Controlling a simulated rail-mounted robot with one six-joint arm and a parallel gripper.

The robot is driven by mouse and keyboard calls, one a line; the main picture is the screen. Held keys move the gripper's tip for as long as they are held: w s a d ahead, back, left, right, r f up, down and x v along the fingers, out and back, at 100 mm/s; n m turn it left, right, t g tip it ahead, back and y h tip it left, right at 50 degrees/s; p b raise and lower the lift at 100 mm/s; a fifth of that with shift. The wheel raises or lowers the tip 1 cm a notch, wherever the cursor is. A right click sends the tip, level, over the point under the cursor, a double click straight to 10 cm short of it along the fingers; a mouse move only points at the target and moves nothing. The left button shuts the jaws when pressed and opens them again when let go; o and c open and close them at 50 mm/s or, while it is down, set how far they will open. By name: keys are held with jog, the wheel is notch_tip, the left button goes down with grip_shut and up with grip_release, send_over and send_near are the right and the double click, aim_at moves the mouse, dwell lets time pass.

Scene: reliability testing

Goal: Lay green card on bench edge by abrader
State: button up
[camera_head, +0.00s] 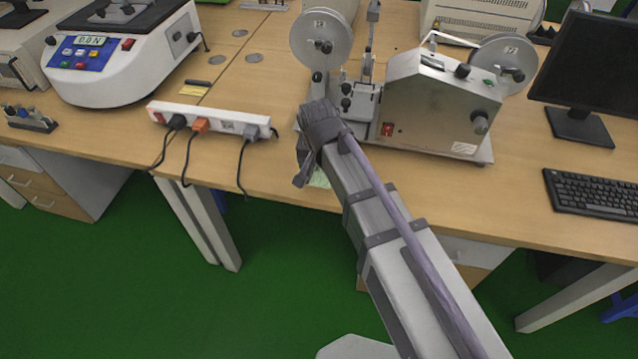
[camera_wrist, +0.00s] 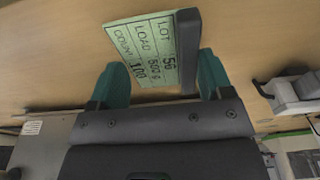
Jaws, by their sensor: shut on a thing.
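The green card (camera_wrist: 145,50) carries the handwritten words LOT 56, LOAD 500 g and COUNT 100, and has a dark grey bar (camera_wrist: 188,50) along one edge. My gripper (camera_wrist: 162,75) is shut on the card, with a teal finger on either side. In the head view a pale green bit of the card (camera_head: 320,179) shows under my wrist at the bench's front edge; most of it is hidden. The abrader (camera_head: 440,105), a beige box machine with two reels, stands just right of my wrist. I cannot tell whether the card touches the bench.
A white power strip (camera_head: 208,119) with plugs and hanging cables lies left of my wrist. A white tester (camera_head: 125,60) stands further left. A monitor (camera_head: 590,75) and a keyboard (camera_head: 605,193) are at the right. Bare bench top (camera_head: 270,165) lies along the front edge.

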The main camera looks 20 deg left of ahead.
aim_at(320, 172)
notch_tip(320, 172, down, 4)
jog(key=b, duration=0.4)
jog(key=shift+r+p, duration=0.3)
jog(key=shift+f, duration=0.25)
jog(key=o, duration=0.9)
jog(key=shift+r, duration=0.1)
notch_tip(320, 172, up, 12)
jog(key=s+p, duration=0.1)
jog(key=p, duration=1.1)
jog(key=shift+s+r, duration=0.15)
jog(key=shift+s, duration=0.25)
